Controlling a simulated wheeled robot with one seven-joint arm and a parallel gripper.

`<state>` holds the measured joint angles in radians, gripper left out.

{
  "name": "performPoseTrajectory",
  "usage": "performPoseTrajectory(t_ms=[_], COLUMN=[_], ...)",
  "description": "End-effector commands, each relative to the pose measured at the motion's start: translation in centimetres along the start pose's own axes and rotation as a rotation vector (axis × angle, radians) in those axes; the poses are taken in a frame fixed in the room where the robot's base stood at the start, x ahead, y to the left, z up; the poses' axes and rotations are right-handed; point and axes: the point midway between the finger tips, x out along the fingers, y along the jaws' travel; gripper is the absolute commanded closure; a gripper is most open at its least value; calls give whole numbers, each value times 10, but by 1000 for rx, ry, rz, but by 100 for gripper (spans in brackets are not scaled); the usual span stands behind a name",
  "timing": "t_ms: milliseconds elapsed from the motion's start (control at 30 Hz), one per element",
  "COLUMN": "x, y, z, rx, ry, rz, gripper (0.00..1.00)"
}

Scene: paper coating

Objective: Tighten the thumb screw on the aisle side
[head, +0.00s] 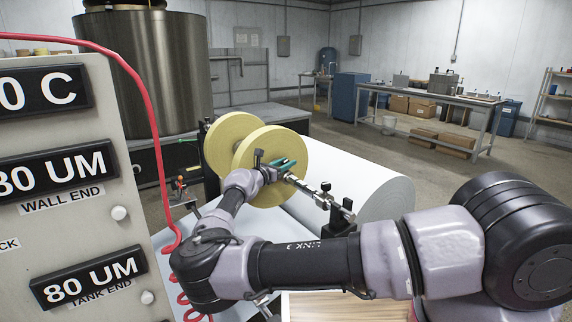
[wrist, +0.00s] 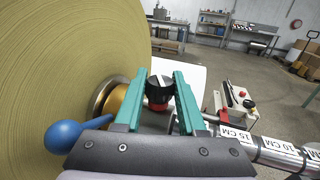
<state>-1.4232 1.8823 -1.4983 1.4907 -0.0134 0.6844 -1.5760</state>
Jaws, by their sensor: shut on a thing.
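A black thumb screw with a red collar (wrist: 160,90) stands between the two teal fingers of my gripper (wrist: 163,80) in the wrist view. My gripper is shut on it, around the knob. In the head view my gripper (head: 285,166) is beside the face of the near yellow disc (head: 290,190), at the left end of a metal bar (head: 312,192); the screw cannot be made out there. In the wrist view the bar carries a centimetre scale (wrist: 275,152). No label shows which side is the aisle side.
A blue ball knob (wrist: 62,135) and a brass hub (wrist: 117,101) are close left of my fingers. A white paper roll (head: 370,185) lies behind the bar. A gauge panel (head: 60,215) and a red hose (head: 150,100) stand at left. Open floor extends beyond the roll.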

Motion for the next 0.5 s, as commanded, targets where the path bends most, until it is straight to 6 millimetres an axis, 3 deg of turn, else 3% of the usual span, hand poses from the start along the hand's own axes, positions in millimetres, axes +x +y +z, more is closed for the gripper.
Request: performPoseTrajectory(t_ms=[500], x=[0], y=[0], z=[-2], rx=[0], ry=[3], rz=[-68], gripper=[100])
